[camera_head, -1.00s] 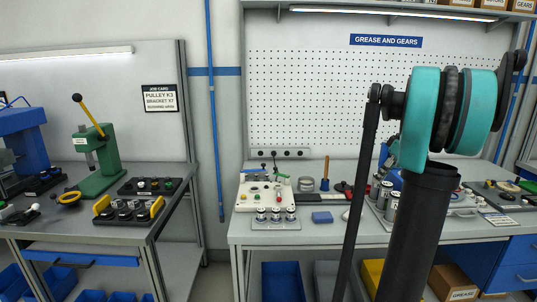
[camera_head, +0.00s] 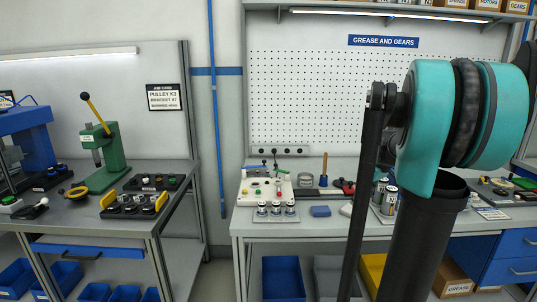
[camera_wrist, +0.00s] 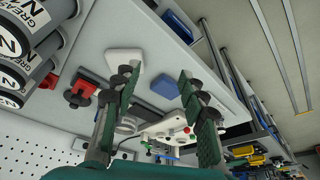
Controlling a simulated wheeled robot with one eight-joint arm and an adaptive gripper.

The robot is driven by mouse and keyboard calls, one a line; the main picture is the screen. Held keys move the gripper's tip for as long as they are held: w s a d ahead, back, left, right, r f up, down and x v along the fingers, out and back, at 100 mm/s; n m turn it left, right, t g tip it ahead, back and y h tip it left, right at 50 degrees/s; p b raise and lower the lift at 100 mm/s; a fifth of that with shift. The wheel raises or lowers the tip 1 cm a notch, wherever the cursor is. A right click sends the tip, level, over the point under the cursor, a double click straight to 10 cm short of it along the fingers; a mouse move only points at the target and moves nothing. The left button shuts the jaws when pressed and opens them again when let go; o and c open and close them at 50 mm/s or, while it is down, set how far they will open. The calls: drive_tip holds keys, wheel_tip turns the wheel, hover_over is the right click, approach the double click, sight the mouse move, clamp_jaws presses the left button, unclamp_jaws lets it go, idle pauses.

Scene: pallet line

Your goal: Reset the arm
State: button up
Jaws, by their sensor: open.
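My gripper (camera_wrist: 158,105) shows in the wrist view with its two dark green-padded fingers spread apart and nothing between them. The wrist view is tilted, with the bench top and its items beyond the fingers. In the head view my arm's black links and teal joint fill the right side, and the gripper itself does not show there.
The grease and gears bench (camera_head: 336,225) carries a white fixture (camera_head: 265,189), a blue block (camera_head: 320,211) and grey cans (camera_head: 389,199). A green press (camera_head: 103,154) stands on the left bench. Between the benches is a floor gap. Blue bins (camera_head: 283,277) sit below.

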drive_tip(key=s+a+f+m+h, duration=0.1)
drive_tip(key=s+a+f+m, duration=0.2)
drive_tip(key=s+a+f, duration=0.3)
drive_tip(key=s+a+f+m+t+h, duration=0.1)
drive_tip(key=s+a+f+m, duration=0.2)
drive_tip(key=s+a+f, duration=0.4)
drive_tip(key=s+f, duration=0.3)
drive_tip(key=s, duration=0.5)
drive_tip(key=shift+s+f, duration=0.25)
drive_tip(key=shift+s, duration=0.15)
drive_tip(key=shift+a, duration=0.1)
